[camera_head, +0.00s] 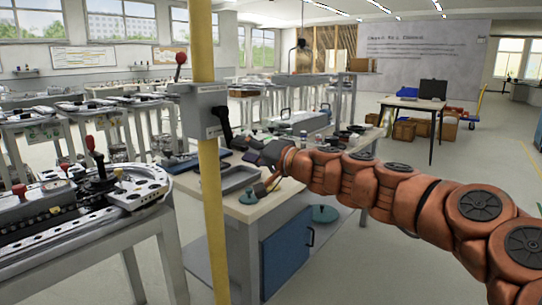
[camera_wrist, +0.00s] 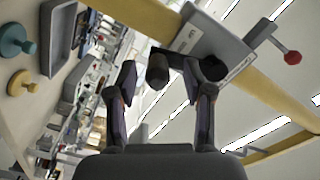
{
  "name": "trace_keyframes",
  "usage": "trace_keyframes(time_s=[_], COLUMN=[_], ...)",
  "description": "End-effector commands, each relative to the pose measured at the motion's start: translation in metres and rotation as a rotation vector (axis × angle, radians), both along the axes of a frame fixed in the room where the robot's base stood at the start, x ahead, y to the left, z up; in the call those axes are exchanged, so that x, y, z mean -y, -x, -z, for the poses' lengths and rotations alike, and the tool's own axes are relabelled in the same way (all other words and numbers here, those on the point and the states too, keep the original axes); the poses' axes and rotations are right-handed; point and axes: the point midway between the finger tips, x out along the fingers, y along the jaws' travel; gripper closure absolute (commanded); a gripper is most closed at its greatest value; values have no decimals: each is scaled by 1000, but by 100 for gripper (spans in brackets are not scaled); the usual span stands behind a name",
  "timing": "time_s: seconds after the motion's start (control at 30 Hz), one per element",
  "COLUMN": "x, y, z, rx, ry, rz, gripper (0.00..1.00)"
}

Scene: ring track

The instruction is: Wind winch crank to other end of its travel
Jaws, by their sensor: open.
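The winch is a grey box (camera_head: 204,108) fixed to a yellow post (camera_head: 207,200). Its black crank (camera_head: 223,124) hangs downward on the side facing my gripper (camera_head: 254,148). In the wrist view the box (camera_wrist: 215,42) shows at the top, and the end of the black crank (camera_wrist: 158,70) appears between the open fingers of my gripper (camera_wrist: 160,80). I cannot tell whether either finger touches it. A lever with a red knob (camera_head: 181,58) rises from the box's far side; the knob also shows in the wrist view (camera_wrist: 292,57).
A workbench (camera_head: 245,208) with a grey tray (camera_head: 238,180) and a blue cabinet door (camera_head: 286,255) stands below the gripper. A bench with red-knobbed levers (camera_head: 90,205) stands at left.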

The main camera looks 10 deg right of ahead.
Motion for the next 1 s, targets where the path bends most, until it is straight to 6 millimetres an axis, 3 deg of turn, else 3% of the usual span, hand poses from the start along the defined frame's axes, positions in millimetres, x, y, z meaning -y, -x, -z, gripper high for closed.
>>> trace_keyframes(time_s=[0.6,1.0], x=[49,57], y=[57,68], z=[-1,-1], rx=[2,1], ry=[0,-1], rz=[-1,-1], gripper=[49,49])
